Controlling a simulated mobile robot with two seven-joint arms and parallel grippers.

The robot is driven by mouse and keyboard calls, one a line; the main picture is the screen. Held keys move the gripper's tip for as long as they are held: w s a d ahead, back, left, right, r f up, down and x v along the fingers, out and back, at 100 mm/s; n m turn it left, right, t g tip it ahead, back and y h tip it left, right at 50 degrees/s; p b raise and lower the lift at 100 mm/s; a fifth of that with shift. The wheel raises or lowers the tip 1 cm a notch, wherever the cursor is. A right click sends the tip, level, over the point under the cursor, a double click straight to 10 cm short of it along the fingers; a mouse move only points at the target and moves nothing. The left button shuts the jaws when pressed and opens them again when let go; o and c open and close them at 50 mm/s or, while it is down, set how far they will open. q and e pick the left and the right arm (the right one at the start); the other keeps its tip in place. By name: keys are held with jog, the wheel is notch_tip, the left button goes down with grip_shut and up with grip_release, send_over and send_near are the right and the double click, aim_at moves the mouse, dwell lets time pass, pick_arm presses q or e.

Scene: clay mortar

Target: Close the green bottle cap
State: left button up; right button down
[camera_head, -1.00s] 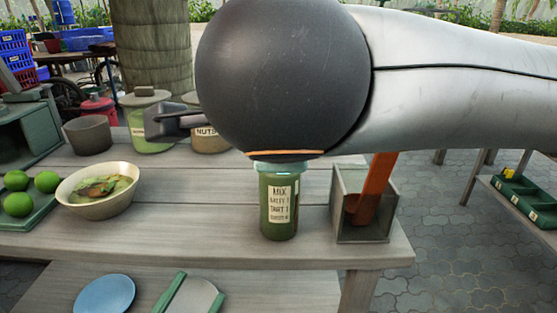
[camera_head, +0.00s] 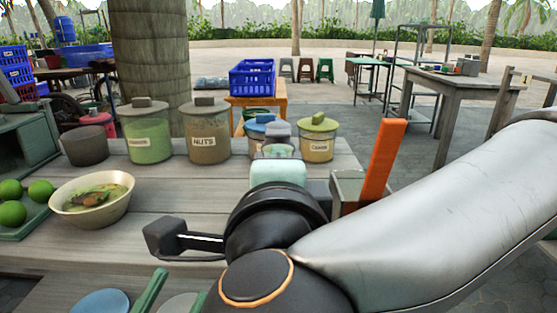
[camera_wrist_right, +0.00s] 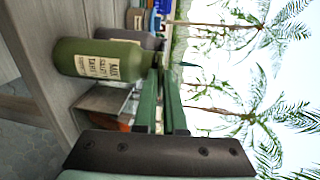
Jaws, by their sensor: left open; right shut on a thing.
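The green bottle (camera_wrist_right: 98,60) with a pale label shows sideways in the right wrist view. Its narrow neck end points right, toward my right gripper (camera_wrist_right: 163,72). The two green fingers of that gripper are close together and shut at the neck end, on what appears to be the green cap, which is mostly hidden between them. In the head view my right arm and dark wrist cover the bottle. My left gripper (camera_head: 186,282) shows at the bottom edge of the head view, its green fingers apart and empty, away from the bottle.
A soup bowl (camera_head: 91,199) and a tray with limes (camera_head: 12,213) stand at the left. Several lidded jars, including the nuts jar (camera_head: 208,133), line the back. An orange-red handle (camera_head: 382,160) rises from a box at the right. A blue plate (camera_head: 98,303) lies lower.

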jog(key=c, duration=1)
grip_release()
pick_arm(q)
jog(key=shift+s, duration=0.1)
pick_arm(e)
jog(key=shift+s, duration=0.15)
